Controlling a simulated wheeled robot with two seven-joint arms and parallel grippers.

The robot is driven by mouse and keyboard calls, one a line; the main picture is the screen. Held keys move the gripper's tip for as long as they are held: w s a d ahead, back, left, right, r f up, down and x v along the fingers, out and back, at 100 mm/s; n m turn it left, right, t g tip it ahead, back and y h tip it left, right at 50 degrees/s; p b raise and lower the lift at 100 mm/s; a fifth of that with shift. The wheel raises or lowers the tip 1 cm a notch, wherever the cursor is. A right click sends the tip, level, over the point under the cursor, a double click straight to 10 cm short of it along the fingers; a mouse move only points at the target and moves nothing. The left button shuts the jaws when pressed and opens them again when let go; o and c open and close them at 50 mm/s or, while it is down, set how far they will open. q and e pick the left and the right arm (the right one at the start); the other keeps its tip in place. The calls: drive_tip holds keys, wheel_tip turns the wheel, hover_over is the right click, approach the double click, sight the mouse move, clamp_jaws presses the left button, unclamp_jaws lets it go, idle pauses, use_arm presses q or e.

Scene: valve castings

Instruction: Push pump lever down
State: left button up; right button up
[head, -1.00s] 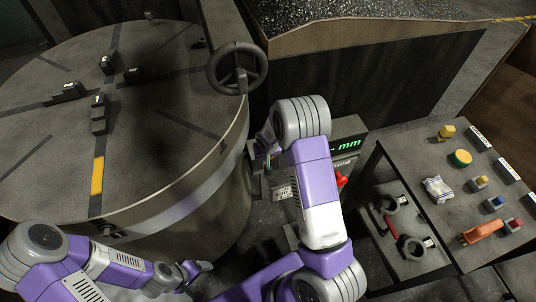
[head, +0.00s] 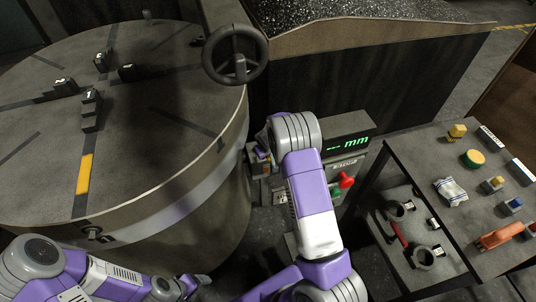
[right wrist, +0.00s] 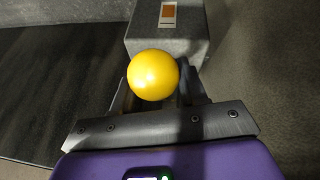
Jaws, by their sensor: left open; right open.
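In the right wrist view a yellow ball (right wrist: 153,75) sits between the fingers of my right gripper (right wrist: 157,92), in front of a grey block. It looks like a lever knob, but its shaft is hidden. The fingers are open on either side of it; I cannot tell whether they touch it. In the head view my right wrist hides most of this gripper and the ball. My left gripper (head: 196,286) is open and empty, low at the bottom of the head view, well apart from the pump unit.
A grey console (head: 349,135) with a green "mm" display stands behind my right arm, with a red knob (head: 345,180) beside it. A large round table (head: 150,150) with a handwheel (head: 236,56) is at left. A parts bench (head: 420,180) stands at right.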

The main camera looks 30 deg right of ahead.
clamp_jaws()
drive_tip(key=shift+f, duration=0.1)
idle(0.4)
